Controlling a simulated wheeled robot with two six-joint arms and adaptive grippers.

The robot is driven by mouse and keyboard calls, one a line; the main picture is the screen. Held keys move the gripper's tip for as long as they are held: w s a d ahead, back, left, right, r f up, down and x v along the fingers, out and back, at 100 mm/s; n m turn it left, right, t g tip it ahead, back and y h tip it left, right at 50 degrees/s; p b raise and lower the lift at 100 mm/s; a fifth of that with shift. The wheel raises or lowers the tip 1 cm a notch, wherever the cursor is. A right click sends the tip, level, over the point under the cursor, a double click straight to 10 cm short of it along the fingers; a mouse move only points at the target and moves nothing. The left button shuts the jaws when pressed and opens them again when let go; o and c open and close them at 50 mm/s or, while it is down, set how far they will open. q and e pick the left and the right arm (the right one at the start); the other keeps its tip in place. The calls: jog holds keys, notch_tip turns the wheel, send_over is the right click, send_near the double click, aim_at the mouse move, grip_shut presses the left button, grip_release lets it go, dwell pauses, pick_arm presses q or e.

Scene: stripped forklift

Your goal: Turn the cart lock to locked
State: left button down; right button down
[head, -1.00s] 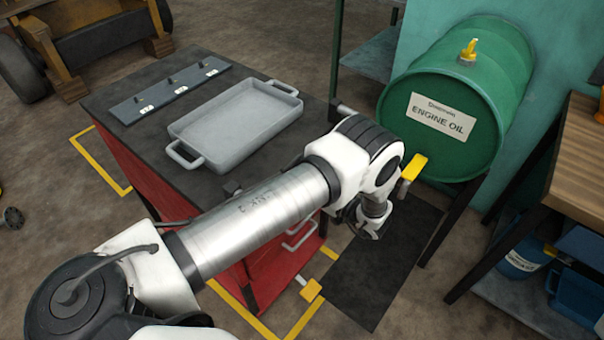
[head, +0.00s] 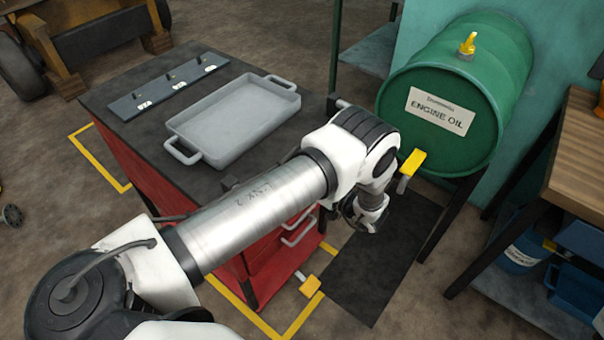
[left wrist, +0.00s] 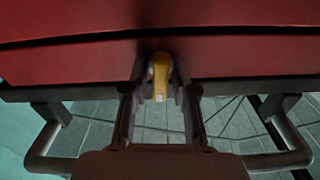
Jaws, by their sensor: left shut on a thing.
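The red cart (head: 255,275) has a dark top. In the left wrist view, a yellow-orange lever (left wrist: 160,72) with a pale tip stands against the red cart front (left wrist: 80,62); it appears to be the cart lock. My left gripper (left wrist: 160,95) is shut on this lever, one finger on each side. In the head view my left gripper (head: 368,216) is beside the cart's right side, and my own arm hides the lever there. The lock's markings cannot be seen. My right gripper is not in view.
A grey tray (head: 235,120) and a grey strip (head: 165,85) with small pegs lie on the cart top. A dark mat (head: 365,285) covers the floor.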

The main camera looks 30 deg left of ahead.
pick_arm(q)
jog(key=m+b, duration=0.2)
jog(key=m, duration=0.1)
jog(key=shift+w+f+m, duration=0.1)
jog(key=shift+m, duration=0.3)
jog(key=m+b, duration=0.1)
jog(key=m, duration=0.2)
jog(key=shift+m, duration=0.4)
jog(key=m+b, duration=0.1)
jog(key=m, duration=0.3)
jog(key=shift+w, duration=0.1)
jog(key=m, duration=0.5)
jog(key=c, duration=1.2)
grip_release()
jog(key=shift+f, duration=0.1)
jog(key=shift+o, duration=0.2)
